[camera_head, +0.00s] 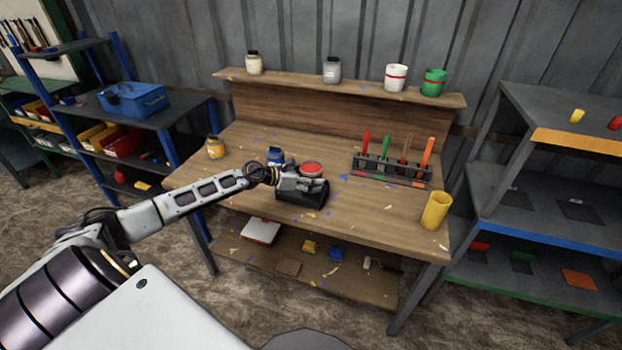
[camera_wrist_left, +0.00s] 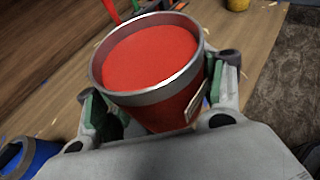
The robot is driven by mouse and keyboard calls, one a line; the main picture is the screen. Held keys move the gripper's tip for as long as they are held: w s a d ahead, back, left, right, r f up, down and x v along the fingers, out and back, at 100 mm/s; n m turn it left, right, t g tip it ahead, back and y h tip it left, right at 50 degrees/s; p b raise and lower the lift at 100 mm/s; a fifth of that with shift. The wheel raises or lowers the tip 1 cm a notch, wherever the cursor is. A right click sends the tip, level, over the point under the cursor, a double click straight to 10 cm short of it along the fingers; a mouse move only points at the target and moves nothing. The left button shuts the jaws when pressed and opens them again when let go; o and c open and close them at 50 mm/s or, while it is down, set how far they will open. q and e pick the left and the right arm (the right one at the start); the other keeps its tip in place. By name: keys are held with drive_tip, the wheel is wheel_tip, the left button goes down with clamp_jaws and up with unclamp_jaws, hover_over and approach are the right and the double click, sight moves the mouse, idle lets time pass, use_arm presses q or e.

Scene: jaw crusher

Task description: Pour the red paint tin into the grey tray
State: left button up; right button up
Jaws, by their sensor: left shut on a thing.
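The red paint tin (camera_head: 311,168) shows its red top just beyond my left gripper (camera_head: 304,180) in the head view. In the left wrist view the tin (camera_wrist_left: 152,60) is full of red paint and close to upright, and my left gripper (camera_wrist_left: 160,98) is shut around it with a finger on each side. I cannot tell how high the tin is above the bench. My right gripper is not in view.
A blue jar (camera_head: 275,155) stands close to the tin on the left. A yellow jar (camera_head: 215,147), a tool rack (camera_head: 392,172) and a yellow cup (camera_head: 435,210) are on the bench (camera_head: 370,215). Several pots stand on the back shelf (camera_head: 300,81).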

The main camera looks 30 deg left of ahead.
use_arm(q)
drive_tip(key=shift+f+b, duration=1)
drive_tip(key=shift+f, duration=0.35)
drive_tip(key=shift+f+b, duration=0.4)
drive_tip(key=shift+f, duration=0.1)
drive_tip(key=shift+r, duration=0.1)
drive_tip(key=shift+s+d+r+n+h, duration=0.15)
drive_tip(key=shift+d+r+n+h, duration=0.1)
drive_tip(key=shift+n+h, duration=0.2)
drive_tip(key=shift+d, duration=0.1)
drive_tip(key=shift+n+g, duration=0.25)
drive_tip(key=shift+g, duration=0.05)
drive_tip(key=shift+s+d+r+h, duration=0.1)
drive_tip(key=shift+r+h, duration=0.05)
drive_tip(key=shift+h, duration=0.1)
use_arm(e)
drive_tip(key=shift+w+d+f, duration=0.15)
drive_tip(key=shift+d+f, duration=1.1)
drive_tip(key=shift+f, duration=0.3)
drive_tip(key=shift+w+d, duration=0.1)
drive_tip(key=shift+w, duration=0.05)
